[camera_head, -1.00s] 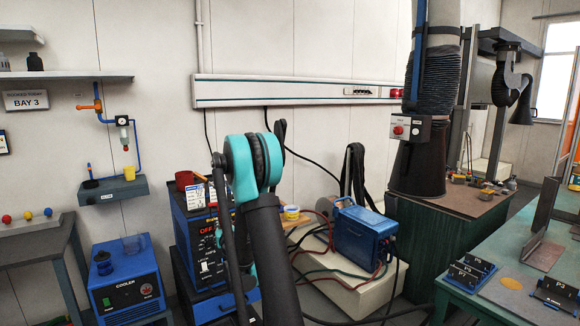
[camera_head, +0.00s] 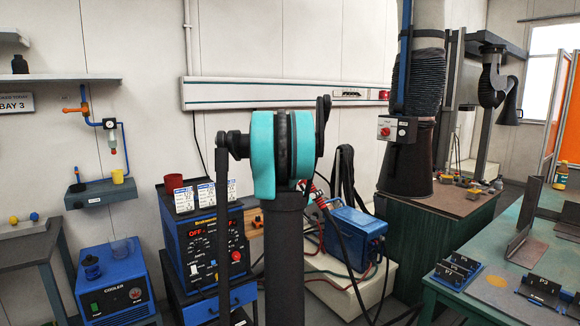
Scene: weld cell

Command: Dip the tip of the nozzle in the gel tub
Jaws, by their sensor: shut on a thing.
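My arm stands in the middle of the view, and its links block what is behind them. My gripper does not show; it is hidden behind the arm or out of the frame. A red-and-white banded piece (camera_head: 318,193) with a black cable shows just right of the arm; I cannot tell whether it is part of the nozzle's torch. The nozzle tip is not visible. The gel tub cannot be made out; the spot beside the welder, where a small yellow-and-white tub showed earlier, is largely covered by my arm.
A blue-black welder (camera_head: 210,245) with a red cup (camera_head: 173,183) and cards on top stands left of the arm. A blue wire-feeder box (camera_head: 355,238) sits on a pale bench to the right, among cables. A blue cooler (camera_head: 117,283) is at lower left, a green table (camera_head: 445,292) at right.

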